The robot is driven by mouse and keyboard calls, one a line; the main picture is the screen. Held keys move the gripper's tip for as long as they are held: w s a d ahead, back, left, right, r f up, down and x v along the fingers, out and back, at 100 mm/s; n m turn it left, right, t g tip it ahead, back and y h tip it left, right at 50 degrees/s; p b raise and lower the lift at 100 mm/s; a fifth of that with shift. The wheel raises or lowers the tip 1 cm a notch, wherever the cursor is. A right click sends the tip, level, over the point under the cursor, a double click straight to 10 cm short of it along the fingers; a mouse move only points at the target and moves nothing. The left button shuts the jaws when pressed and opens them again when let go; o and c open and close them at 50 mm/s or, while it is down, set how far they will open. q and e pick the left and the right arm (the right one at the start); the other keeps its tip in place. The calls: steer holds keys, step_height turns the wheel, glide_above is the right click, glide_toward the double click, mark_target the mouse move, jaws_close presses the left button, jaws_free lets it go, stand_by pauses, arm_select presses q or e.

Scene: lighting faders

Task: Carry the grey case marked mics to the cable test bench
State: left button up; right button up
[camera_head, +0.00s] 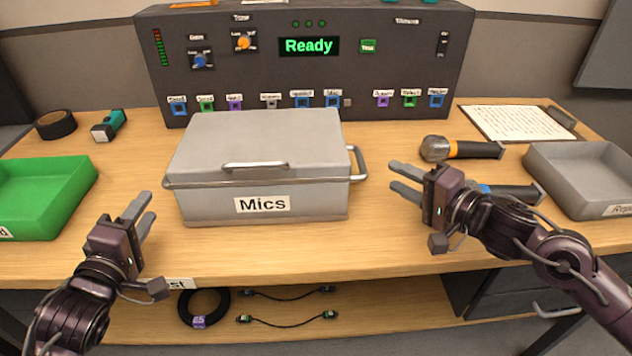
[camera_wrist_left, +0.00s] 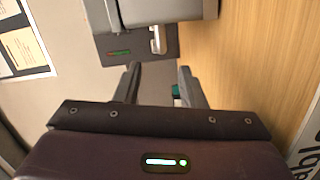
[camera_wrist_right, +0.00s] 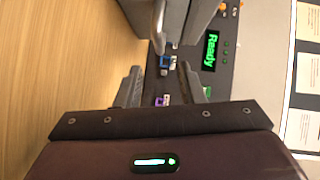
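The grey case (camera_head: 262,150) marked "Mics" sits closed and level on the wooden bench (camera_head: 385,240), in front of the dark test panel (camera_head: 260,70). Its right side handle (camera_head: 359,163) sticks out. A side handle shows in the left wrist view (camera_wrist_left: 157,40) and in the right wrist view (camera_wrist_right: 158,20). My left gripper (camera_head: 149,204) is open and empty, left of the case and apart from it. My right gripper (camera_head: 393,175) is open and empty, just right of the right handle, not touching it. The bench's front label (camera_head: 180,283) is partly hidden by my left arm.
A green tray (camera_head: 75,195) is at the left, with black tape (camera_head: 56,124) and a teal torch (camera_head: 108,125) behind it. At right are a microphone (camera_head: 460,148), a grey tray (camera_head: 590,200) and a paper sheet (camera_head: 515,122). Cables (camera_head: 288,321) lie on the lower shelf.

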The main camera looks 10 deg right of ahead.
steer(key=shift+s+d+r, duration=0.1)
steer(key=shift+s+d, duration=0.3)
steer(key=shift+s, duration=0.2)
